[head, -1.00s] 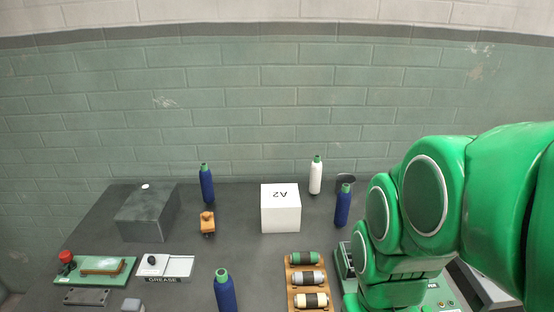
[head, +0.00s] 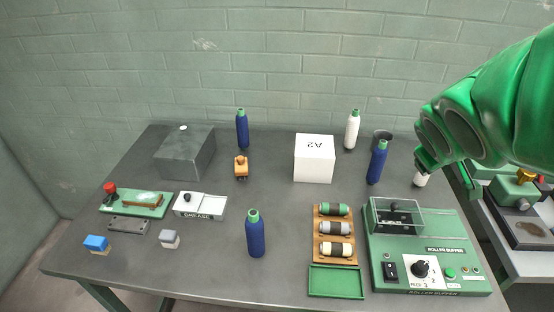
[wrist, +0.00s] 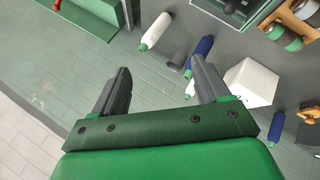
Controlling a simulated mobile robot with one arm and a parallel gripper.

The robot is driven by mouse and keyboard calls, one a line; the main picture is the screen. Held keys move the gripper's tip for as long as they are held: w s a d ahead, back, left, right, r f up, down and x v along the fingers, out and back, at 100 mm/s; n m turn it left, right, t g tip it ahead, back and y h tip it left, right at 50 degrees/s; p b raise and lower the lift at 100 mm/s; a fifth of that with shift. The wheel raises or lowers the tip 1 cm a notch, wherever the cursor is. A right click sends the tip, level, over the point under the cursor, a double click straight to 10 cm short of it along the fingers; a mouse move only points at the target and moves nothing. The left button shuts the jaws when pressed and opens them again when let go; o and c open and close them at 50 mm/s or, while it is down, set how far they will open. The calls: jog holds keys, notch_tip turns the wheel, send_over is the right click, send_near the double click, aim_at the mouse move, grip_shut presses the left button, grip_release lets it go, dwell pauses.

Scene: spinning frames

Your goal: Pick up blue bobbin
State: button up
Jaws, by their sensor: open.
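Several blue bobbins with green tops stand upright on the grey table: one at the back left (head: 242,130), one right of the white A2 box (head: 376,163), and one near the front (head: 256,236). In the wrist view, the blue bobbin by the box (wrist: 203,47) is partly hidden behind my right finger. My gripper (wrist: 160,63) is open and empty, its fingers apart above the scene. In the head view my arm comes in from the right, its end over the table's right back side; the fingers are not clear there.
Another white bobbin (head: 420,180) is under my arm. The A2 box (head: 314,160), roller buffer (head: 430,245) and roller tray (head: 320,250) surround it.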

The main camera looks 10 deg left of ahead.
jog(key=w+a+r+n+t+y, duration=0.1)
jog(key=w+a+r+n+t, duration=0.15)
jog(key=w, duration=0.25)
jog(key=w+a+r+n+t+y, duration=0.1)
jog(key=w+a+n+t+y, duration=0.15)
jog(key=w, duration=0.35)
jog(key=w+a+f+n+g+y, duration=0.2)
jog(key=a+f+n+y, duration=0.35)
jog(key=a+f, duration=0.4)
jog(key=n+g+y, duration=0.3)
jog(key=g+y, duration=0.6)
jog(key=g, duration=0.2)
send_near(255, 230)
notch_tip(255, 230, down, 4)
jog(key=w+a, duration=0.2)
jog(key=shift+g, duration=0.3)
jog(key=shift+r+x, duration=0.2)
jog(key=shift+x, duration=3.95)
jog(key=shift+w, duration=0.15)
